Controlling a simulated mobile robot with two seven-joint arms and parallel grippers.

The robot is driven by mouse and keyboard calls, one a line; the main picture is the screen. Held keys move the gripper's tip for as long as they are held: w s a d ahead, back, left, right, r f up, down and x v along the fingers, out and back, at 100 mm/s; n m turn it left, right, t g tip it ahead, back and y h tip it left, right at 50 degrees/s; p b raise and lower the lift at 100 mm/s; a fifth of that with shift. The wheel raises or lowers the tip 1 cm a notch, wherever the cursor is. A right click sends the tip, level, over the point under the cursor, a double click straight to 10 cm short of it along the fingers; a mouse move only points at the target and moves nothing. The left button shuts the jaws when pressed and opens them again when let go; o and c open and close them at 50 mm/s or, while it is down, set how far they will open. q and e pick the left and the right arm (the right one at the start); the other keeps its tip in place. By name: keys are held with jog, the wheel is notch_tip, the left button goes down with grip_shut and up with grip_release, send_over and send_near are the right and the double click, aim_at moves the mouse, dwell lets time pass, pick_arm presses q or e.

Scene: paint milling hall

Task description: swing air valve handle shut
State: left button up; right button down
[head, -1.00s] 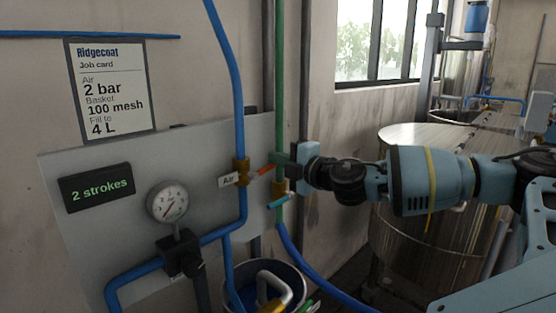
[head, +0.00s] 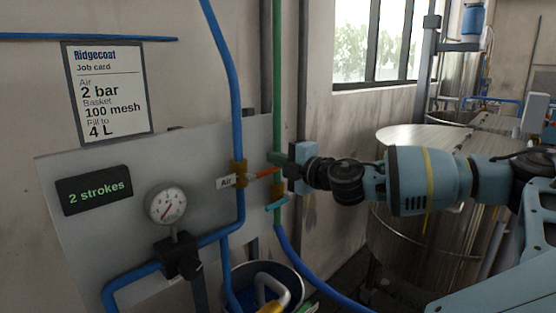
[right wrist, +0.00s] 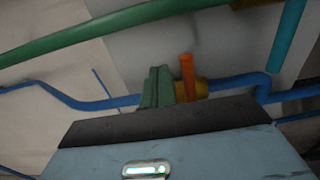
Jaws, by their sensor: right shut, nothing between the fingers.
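The air valve (head: 238,174) is a brass body on the blue vertical pipe, beside a small "Air" label (head: 226,182). Its orange handle (head: 264,173) points right from the body, tilted slightly up. In the right wrist view the orange handle (right wrist: 187,76) stands just right of my green fingers. My right gripper (head: 276,159) is shut and empty, its fingertips close to the handle's outer end, slightly above it. Whether they touch it I cannot tell. My left gripper is not in view.
A teal-handled valve (head: 277,203) sits below on the green pipe (head: 277,90). A pressure gauge (head: 166,204) and a "2 strokes" display (head: 94,190) are on the grey panel (head: 130,168). A bucket (head: 292,275) stands below; a large metal vat (head: 400,240) is behind my right arm.

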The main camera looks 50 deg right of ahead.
pick_arm(q)
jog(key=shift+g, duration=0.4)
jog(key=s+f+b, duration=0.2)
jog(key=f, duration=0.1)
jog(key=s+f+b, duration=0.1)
jog(key=b, duration=0.1)
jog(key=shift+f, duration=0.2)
pick_arm(e)
jog(key=s+a, duration=0.1)
jog(key=s, duration=0.8)
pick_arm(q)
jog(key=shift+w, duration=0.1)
